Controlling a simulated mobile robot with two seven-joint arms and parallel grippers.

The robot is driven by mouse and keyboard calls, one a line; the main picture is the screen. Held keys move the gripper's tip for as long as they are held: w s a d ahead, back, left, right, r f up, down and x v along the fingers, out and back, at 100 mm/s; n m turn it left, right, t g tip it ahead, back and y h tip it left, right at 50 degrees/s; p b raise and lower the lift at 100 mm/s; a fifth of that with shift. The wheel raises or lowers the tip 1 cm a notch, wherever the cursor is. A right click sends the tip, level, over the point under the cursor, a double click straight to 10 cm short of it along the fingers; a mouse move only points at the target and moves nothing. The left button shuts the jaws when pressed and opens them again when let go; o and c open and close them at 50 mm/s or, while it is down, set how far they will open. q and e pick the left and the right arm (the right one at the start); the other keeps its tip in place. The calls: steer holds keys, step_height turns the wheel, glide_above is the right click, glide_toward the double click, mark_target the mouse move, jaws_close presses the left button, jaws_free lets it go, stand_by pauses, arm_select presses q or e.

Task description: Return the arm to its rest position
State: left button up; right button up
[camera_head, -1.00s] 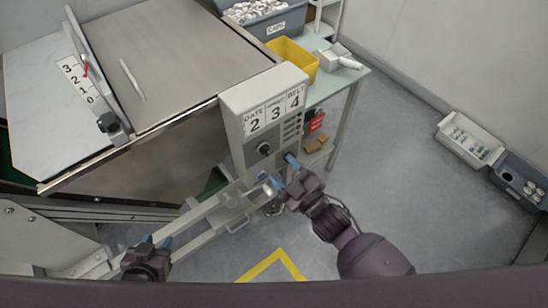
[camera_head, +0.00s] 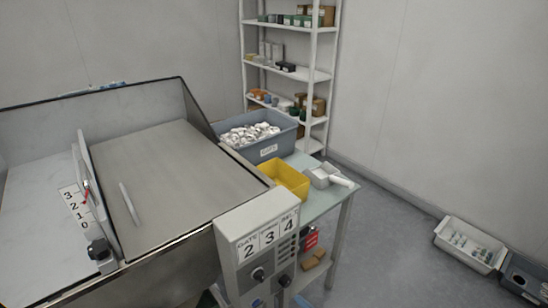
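Neither of my grippers nor my arms shows in the head view now. The control box (camera_head: 257,238) with the labels GATE 2, 3 and BELT 4 stands at the bottom middle. Its upper dark knob (camera_head: 257,275) and a lower one (camera_head: 284,281) are in view, and the box's lower part is cut off by the frame edge.
A machine with a flat grey plate (camera_head: 170,190) fills the left. A side table (camera_head: 322,203) holds a grey bin of caps (camera_head: 262,150), a yellow bin (camera_head: 284,177) and a scoop (camera_head: 328,177). A shelf rack (camera_head: 290,73) stands behind. Crates (camera_head: 468,246) lie on the floor at right.

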steer(key=d+f+m+h, duration=0.2)
steer(key=d+m+h, duration=0.4)
steer(key=d+m, duration=0.3)
steer(key=s+d+f+m+g+h, duration=0.3)
steer(key=s+d+f+h, duration=0.1)
steer(key=s+d, duration=0.8)
steer(key=shift+d+f+m+h, duration=0.25)
steer(key=shift+f+m+h, duration=0.15)
steer(key=shift+f, duration=0.2)
